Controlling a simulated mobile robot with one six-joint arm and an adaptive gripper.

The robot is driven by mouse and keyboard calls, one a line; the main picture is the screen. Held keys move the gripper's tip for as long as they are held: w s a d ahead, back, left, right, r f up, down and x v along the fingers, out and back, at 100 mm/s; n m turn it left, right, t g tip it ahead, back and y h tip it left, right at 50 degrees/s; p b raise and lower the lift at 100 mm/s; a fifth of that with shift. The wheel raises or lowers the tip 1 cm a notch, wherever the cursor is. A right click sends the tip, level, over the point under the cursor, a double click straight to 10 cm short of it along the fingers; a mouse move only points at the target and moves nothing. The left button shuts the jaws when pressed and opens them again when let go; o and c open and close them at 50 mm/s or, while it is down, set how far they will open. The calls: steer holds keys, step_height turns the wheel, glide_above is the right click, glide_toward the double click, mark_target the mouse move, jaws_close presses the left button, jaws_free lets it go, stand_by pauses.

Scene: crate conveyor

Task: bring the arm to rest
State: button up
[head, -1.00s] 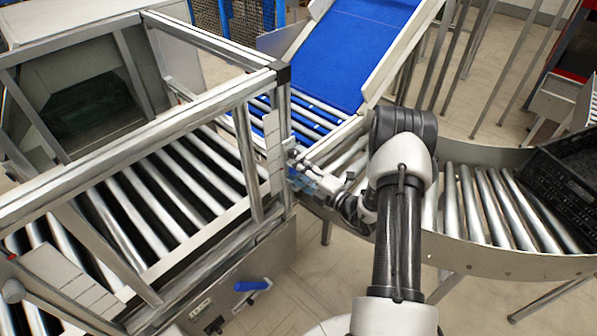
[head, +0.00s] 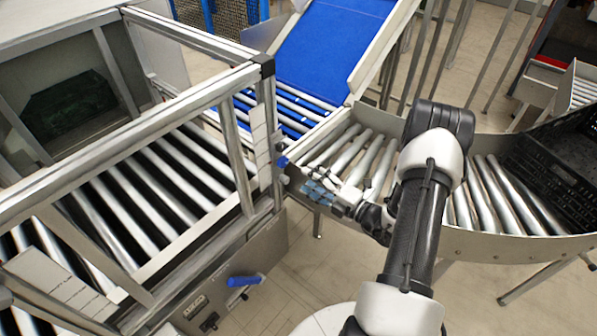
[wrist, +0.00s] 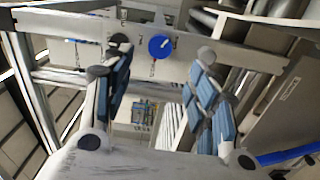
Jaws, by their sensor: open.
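My gripper (head: 318,190) is in front of the side rail of the roller conveyor, left of the picture's middle in the head view. In the wrist view my gripper (wrist: 160,95) shows its two blue-padded fingers spread apart, with nothing between them. A rail with a round blue knob (wrist: 160,46) lies beyond the fingertips. My arm reaches in from the lower right of the head view, bent at the elbow.
A metal frame (head: 190,100) stands over rollers at left, close to my gripper. A blue belt (head: 330,45) slopes up behind. A curved roller conveyor (head: 500,200) runs right, with a black crate (head: 560,165) on it. A blue handle (head: 244,281) sticks out below the frame.

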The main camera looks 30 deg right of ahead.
steer(key=shift+v, duration=1.1)
